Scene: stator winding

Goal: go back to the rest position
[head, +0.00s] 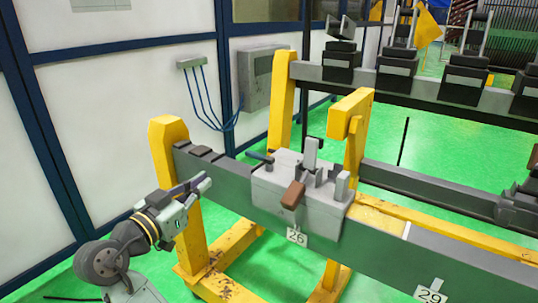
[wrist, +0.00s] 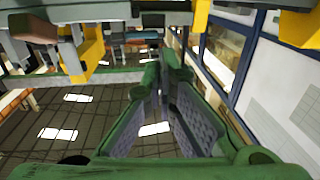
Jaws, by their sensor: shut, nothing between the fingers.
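My gripper (head: 204,184) is at the left in the head view, in front of the left yellow post (head: 168,135) and left of the grey fixture block (head: 270,190). Its fingers point right and slightly up. It is shut and empty. In the wrist view the green fingers of my gripper (wrist: 163,75) lie close together at the tips, with nothing held. The fixture with a brown handle (head: 293,195) sits on the dark beam (head: 370,240), apart from my gripper.
A grey wall box (head: 262,78) with blue cables is at the back left. White panels (head: 105,100) with blue frames stand behind my arm. A second beam with several dark clamps (head: 465,80) runs at the back right. Green floor (head: 425,130) is open between the beams.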

